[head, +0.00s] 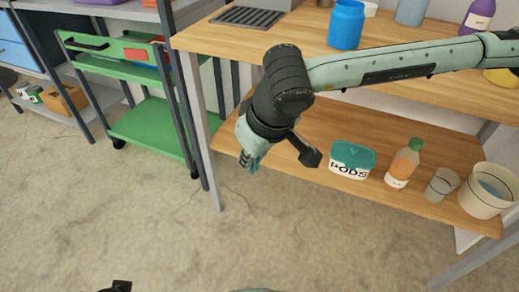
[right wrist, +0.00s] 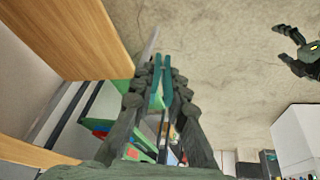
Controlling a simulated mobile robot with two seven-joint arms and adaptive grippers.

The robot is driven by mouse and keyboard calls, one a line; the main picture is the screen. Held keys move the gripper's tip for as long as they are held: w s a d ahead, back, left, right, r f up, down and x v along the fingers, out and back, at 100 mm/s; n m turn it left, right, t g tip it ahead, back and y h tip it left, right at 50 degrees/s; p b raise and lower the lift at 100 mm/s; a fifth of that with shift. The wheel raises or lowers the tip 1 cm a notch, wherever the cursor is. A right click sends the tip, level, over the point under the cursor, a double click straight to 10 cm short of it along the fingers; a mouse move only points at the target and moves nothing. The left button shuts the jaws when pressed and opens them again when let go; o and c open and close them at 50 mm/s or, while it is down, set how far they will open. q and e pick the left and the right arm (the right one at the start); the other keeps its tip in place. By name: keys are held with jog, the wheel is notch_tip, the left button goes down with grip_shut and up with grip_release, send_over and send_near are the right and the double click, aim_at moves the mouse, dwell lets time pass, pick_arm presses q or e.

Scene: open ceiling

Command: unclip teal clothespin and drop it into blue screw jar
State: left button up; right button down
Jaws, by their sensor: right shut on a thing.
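The teal clothespin (right wrist: 158,85) is between the fingertips of my right gripper (right wrist: 153,76) in the right wrist view. The gripper is shut on it. In the head view, my right gripper (head: 250,160) points down in front of the lower shelf's left end; the clothespin is hard to tell from it there. The blue screw jar (head: 346,25) stands upright on the upper board, above and to the right of the gripper. My left gripper (right wrist: 292,50) shows at the right of the right wrist view, its fingers spread apart and empty.
The wooden upper board (head: 215,40) has a drain grate (head: 248,17) at its left. The lower shelf (head: 290,165) holds a pods tub (head: 352,160), an orange bottle (head: 403,163), a cup (head: 441,184) and a bucket (head: 487,190). A green cart (head: 150,130) stands left; the front floor is clear.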

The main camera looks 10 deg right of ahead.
jog(key=shift+f, duration=0.1)
jog(key=shift+f+n+b, duration=0.1)
jog(key=shift+n+b, duration=0.4)
jog(key=shift+n, duration=0.2)
jog(key=shift+n+b, duration=0.35)
jog(key=shift+n, duration=1.05)
jog(key=shift+r+n, duration=0.2)
jog(key=shift+n, duration=0.4)
jog(key=shift+b, duration=0.3)
